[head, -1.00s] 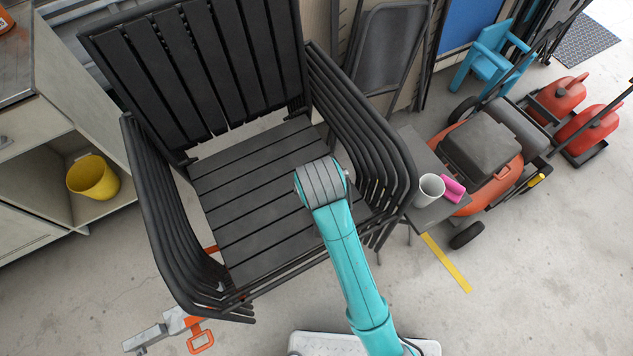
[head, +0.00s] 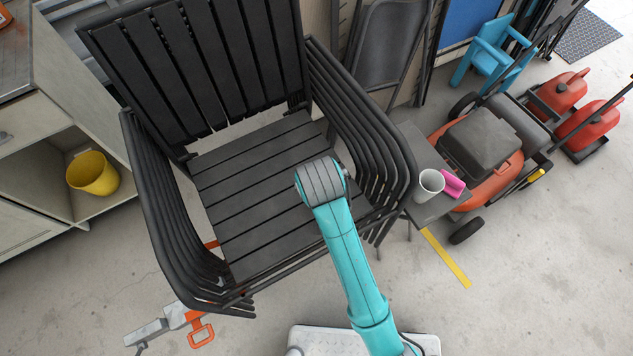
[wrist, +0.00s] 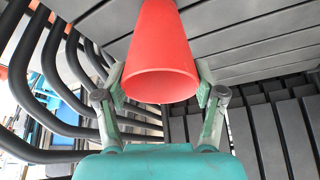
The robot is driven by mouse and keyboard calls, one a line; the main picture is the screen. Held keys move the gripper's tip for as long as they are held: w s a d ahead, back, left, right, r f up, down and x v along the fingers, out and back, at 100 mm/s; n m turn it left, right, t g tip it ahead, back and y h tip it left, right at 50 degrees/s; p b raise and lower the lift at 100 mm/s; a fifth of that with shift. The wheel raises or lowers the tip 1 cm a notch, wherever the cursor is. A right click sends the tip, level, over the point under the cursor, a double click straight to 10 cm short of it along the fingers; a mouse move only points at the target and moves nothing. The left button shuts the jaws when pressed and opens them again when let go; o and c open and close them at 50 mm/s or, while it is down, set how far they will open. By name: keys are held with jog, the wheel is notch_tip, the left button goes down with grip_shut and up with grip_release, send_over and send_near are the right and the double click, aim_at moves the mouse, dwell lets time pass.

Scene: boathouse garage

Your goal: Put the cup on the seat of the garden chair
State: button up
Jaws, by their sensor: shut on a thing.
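A red, tapering cup (wrist: 162,62) is in my gripper (wrist: 161,90) in the wrist view. Its wide open mouth faces the camera and its narrow end runs out of the top edge. The two fingers are shut on its sides. The garden chair's dark slatted seat (head: 248,190) lies beyond the cup, and it also shows in the wrist view (wrist: 255,40). I cannot tell whether the cup touches it. In the head view my arm reaches over the seat's right front part and hides the gripper and the red cup. The visible seat is bare.
Stacked curved armrests (head: 362,130) flank the seat, with a tall slatted backrest (head: 195,60) behind. A white cup (head: 430,184) and a pink object (head: 452,183) stand on a small grey table (head: 425,212) to the right. A red mower (head: 490,155) is beyond.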

jog(key=shift+f, duration=0.2)
dwell(0.4)
jog(key=o, duration=1.3)
jog(key=shift+o, duration=0.2)
jog(key=shift+v, duration=3.8)
jog(key=shift+w, duration=0.1)
grip_shut()
